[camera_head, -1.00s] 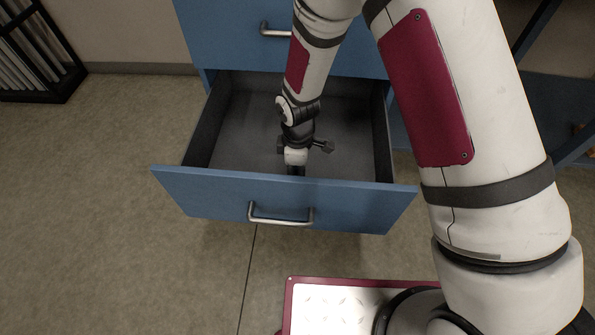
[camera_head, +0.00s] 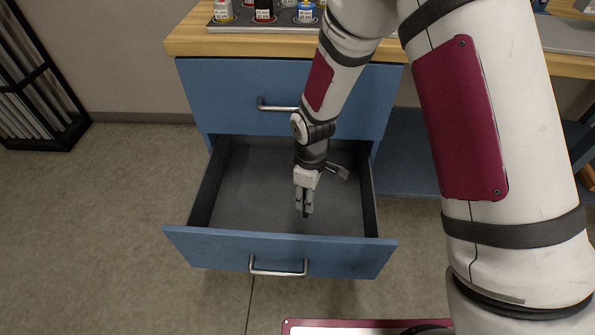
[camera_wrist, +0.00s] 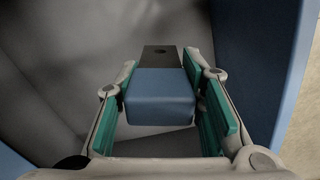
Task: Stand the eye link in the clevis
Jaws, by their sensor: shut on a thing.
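The eye link (camera_wrist: 160,97) shows in the wrist view as a blue block with a dark flat end that has a round hole. It sits between the teal pads of my gripper (camera_wrist: 172,78), which is shut on it. In the head view my gripper (camera_head: 304,198) hangs fingers-down over the open drawer, with a small dark tip of the eye link (camera_head: 305,213) below the fingers. I cannot tell how far the tip is above the drawer floor. I see no clevis in either view.
The open blue drawer (camera_head: 281,253) has a grey, otherwise bare inside. A closed drawer (camera_head: 230,95) is above it. A wooden bench top (camera_head: 190,42) carries a grey tray (camera_head: 235,28) with several small bottles. A dark rack (camera_head: 45,90) stands at the left.

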